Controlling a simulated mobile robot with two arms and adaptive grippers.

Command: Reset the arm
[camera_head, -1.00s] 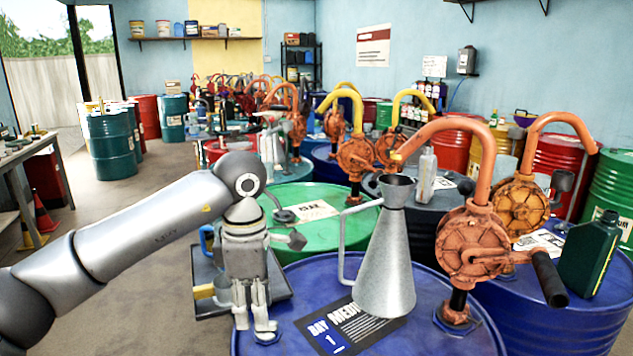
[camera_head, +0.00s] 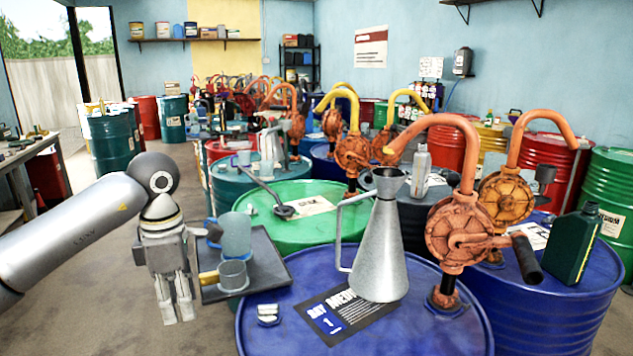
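My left gripper (camera_head: 177,312) hangs with its fingers pointing down, left of the front blue drum (camera_head: 440,335) and in front of the tray. Its two fingers look slightly apart with nothing between them. My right gripper is not in view. A metal conical can (camera_head: 380,250) with a side handle stands upright on the blue drum, partly over a printed label (camera_head: 345,318). A small metal cap-like piece (camera_head: 267,314) lies on the drum's left part, clear of the gripper.
A dark tray (camera_head: 272,268) holds a bluish container (camera_head: 236,235) and a grey cup (camera_head: 233,275). An orange hand pump (camera_head: 458,230) rises from the blue drum. A dark green bottle (camera_head: 573,245) stands on the drum at right. Open floor lies at left.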

